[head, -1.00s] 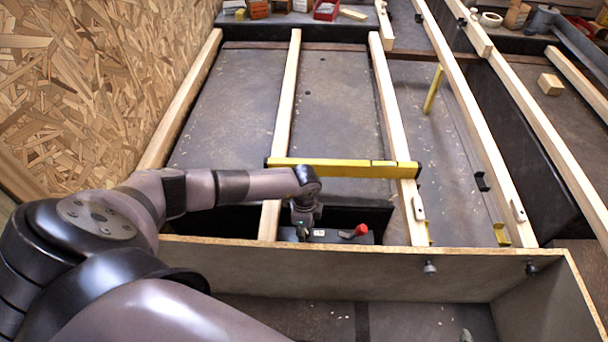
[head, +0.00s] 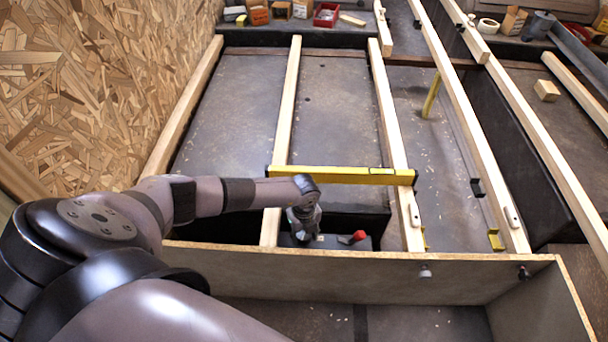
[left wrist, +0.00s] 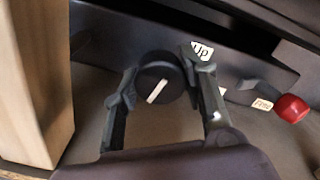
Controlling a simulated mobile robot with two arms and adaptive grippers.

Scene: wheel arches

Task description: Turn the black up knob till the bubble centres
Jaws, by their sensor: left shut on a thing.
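The black up knob (left wrist: 158,80), round with a white line across its face, sits on a dark panel by a white "Up" label (left wrist: 201,50) in the left wrist view. My left gripper (left wrist: 161,77) is shut on it, one finger at each side. In the head view my left gripper (head: 303,234) points down at the dark box (head: 330,241) and hides the knob. A yellow spirit level (head: 340,175) lies across two wooden beams just beyond. Its bubble is too small to read. My right gripper is not in view.
A red knob (left wrist: 291,108) by a "Fine" label (left wrist: 262,104) is on the same panel, right of the black knob. A wooden beam (left wrist: 38,85) stands close on the left. A board (head: 380,272) runs across the front.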

